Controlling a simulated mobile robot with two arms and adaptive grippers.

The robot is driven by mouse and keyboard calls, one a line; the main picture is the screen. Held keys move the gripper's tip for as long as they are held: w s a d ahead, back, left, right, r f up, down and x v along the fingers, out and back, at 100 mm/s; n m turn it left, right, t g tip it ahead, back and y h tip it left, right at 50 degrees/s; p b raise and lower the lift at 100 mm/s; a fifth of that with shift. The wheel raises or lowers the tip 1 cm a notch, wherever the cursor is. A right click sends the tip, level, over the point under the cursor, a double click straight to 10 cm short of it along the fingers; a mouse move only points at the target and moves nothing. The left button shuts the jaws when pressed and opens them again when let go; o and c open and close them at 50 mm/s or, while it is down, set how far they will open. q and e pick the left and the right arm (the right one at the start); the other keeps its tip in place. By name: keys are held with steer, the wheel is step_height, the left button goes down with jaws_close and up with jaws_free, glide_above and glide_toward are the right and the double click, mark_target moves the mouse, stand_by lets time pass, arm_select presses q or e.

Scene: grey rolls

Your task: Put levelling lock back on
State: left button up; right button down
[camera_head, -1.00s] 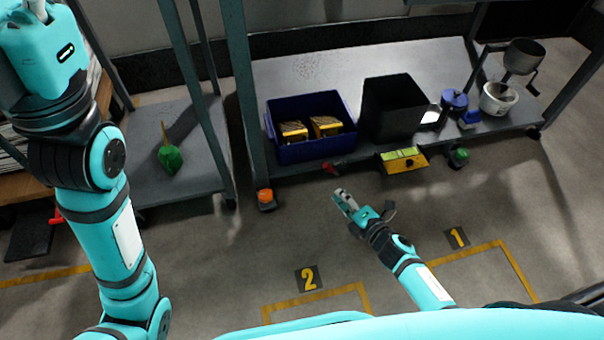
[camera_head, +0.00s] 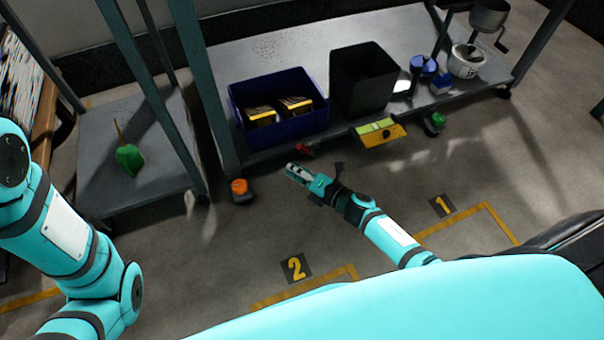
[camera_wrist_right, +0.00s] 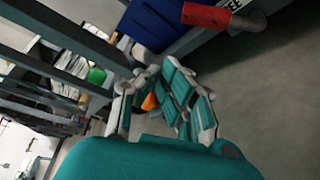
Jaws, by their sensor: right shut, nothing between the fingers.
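I cannot tell for sure which part is the levelling lock. An orange piece (camera_head: 239,186) sits on the foot at the lower left corner of the wide shelf. A red piece (camera_head: 306,148) is at the shelf's front edge, and a red cylinder (camera_wrist_right: 207,16) shows at the top of the right wrist view. My right gripper (camera_head: 290,169) is shut and empty, in front of the shelf between the orange piece and the red piece, apart from both. In the right wrist view its fingers partly hide an orange patch (camera_wrist_right: 149,102). My left gripper is out of view.
The wide shelf (camera_head: 290,62) holds a blue bin (camera_head: 240,102) with yellow-topped items and a black bin (camera_head: 362,80). A yellow-green piece (camera_head: 380,132) and a green piece (camera_head: 437,120) sit along its front edge. Open floor (camera_head: 390,185) lies in front.

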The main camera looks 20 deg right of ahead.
mark_target(305, 148)
steer(key=b+x, duration=0.3)
steer(key=x, duration=0.3)
steer(key=d, duration=0.1)
steer(key=d+r, duration=0.1)
steer(key=d, duration=0.1)
steer(key=shift+s+d+r, duration=0.25)
steer(key=shift+s+d, duration=0.15)
steer(key=shift+d+r, duration=0.1)
steer(key=shift+r, duration=0.05)
